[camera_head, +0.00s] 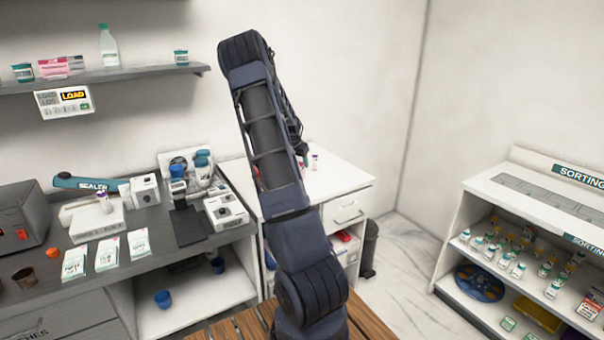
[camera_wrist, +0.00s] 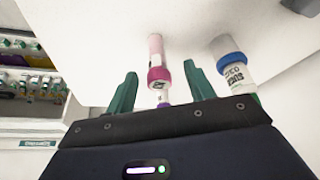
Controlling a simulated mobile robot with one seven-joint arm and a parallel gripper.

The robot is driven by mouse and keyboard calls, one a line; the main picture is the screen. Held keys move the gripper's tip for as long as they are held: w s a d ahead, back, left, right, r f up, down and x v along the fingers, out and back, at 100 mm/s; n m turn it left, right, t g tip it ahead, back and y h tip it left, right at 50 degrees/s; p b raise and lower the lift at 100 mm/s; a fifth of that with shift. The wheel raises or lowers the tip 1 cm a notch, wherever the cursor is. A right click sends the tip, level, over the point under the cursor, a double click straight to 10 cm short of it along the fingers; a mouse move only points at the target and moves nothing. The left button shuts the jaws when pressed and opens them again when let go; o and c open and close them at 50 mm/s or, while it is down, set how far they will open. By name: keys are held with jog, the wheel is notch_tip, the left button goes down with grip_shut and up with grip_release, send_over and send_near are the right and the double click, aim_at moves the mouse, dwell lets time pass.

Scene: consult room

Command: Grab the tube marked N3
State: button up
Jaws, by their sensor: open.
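In the wrist view, my gripper (camera_wrist: 161,71) is open, with one green finger on each side of a pink-capped tube (camera_wrist: 158,55). That tube has a dark mark on its cap that I cannot read. A purple cap (camera_wrist: 163,105) shows partly below it, mostly hidden by the gripper body. A blue-capped tube (camera_wrist: 232,70) with dark lettering is right of the right finger. In the head view, a small purple-capped tube (camera_head: 315,162) stands on the white cabinet top (camera_head: 345,178); my arm hides most of the area beside it. I cannot read N3 on any tube.
A sorting shelf (camera_head: 520,190) with several vials stands at the right. The grey counter (camera_head: 150,225) at the left holds boxes, a microscope (camera_head: 190,170) and cards. A dark bin (camera_head: 370,247) stands beside the white cabinet. The floor (camera_head: 395,290) between cabinet and shelf is clear.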

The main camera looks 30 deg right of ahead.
aim_at(303, 168)
jog(key=shift+d+x, duration=0.15)
jog(key=shift+x, duration=1.35)
jog(key=shift+d+x, duration=0.15)
jog(key=shift+x, duration=1.3)
jog(key=shift+r, duration=0.15)
jog(key=shift+c, duration=0.3)
jog(key=c, duration=1)
